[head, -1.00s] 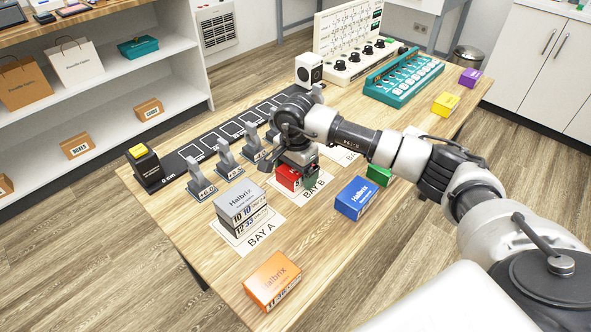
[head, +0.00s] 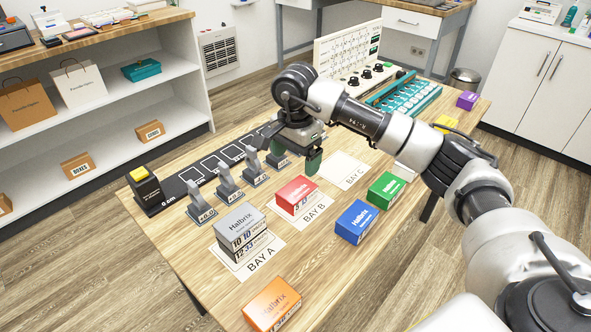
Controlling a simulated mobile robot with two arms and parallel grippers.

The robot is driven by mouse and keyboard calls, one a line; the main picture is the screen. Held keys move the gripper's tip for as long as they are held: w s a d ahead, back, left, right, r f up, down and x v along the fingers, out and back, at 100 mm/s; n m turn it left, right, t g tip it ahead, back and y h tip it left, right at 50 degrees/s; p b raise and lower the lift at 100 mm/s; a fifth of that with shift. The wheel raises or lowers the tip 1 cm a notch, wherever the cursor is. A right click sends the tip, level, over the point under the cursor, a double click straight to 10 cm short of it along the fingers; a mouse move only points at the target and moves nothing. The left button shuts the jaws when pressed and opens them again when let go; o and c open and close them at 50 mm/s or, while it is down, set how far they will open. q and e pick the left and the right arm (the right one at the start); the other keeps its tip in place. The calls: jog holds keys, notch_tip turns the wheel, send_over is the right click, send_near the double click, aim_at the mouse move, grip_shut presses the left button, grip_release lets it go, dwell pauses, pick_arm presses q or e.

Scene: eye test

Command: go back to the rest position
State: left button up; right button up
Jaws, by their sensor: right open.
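My right gripper (head: 293,150) is open and empty, in the air above the table, up and behind the red box in the head view. The red box (head: 297,191) lies on the sheet marked BAY B (head: 311,217), apart from the gripper. My right arm reaches in from the right edge, over the table. My left gripper is not in view.
On the wooden table (head: 205,283), grey boxes (head: 240,222) are stacked on BAY A. BAY C (head: 345,170) looks bare. Blue (head: 356,218), green (head: 386,187) and orange (head: 271,302) boxes lie nearby. Grey upright stands (head: 228,180) line the black strip left of the gripper.

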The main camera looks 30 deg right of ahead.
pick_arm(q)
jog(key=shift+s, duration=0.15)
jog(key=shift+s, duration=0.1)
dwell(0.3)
